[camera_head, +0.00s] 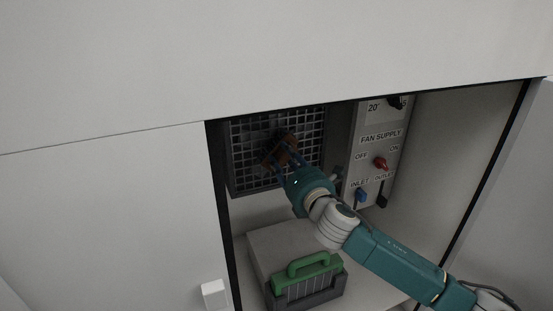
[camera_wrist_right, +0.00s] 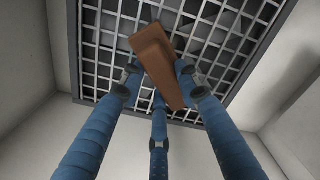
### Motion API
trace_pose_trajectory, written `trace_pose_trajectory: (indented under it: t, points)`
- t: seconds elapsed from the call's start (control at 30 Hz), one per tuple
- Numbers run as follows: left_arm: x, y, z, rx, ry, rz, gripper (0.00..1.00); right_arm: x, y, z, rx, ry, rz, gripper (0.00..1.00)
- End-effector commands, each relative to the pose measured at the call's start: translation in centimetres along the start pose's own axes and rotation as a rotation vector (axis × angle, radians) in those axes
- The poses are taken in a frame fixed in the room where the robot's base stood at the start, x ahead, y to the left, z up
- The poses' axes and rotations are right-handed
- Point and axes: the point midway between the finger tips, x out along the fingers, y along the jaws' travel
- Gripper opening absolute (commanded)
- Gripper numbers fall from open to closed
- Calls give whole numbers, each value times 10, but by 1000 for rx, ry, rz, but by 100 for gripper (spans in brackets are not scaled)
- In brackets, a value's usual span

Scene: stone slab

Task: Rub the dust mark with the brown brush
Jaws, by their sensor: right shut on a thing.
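The brown brush (camera_head: 279,148) is in my right gripper (camera_head: 287,160), up against the grille (camera_head: 310,118) at the back of the recess. In the right wrist view the brush (camera_wrist_right: 157,65) is a brown block with a raised handle, tilted. The blue fingers of the right gripper (camera_wrist_right: 160,88) are shut on it, and the grid lies right behind it. I cannot tell whether the brush touches the grille. A dark patch around the brush on the grille may be the dust mark, partly hidden by the brush. My left gripper is not in view.
A fan supply panel (camera_head: 372,150) with red and blue knobs and a black lever stands right of the grille, close to my right arm. White cabinet walls frame the opening.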

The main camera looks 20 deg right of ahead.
Motion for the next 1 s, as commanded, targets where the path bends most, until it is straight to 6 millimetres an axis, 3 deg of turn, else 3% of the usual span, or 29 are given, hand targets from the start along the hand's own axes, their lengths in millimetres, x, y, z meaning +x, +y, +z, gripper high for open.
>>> trace_pose_trajectory:
  t: [1.0]
  points:
    - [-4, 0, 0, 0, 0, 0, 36, 0, -44, 44, -2, -2, -3, 11]
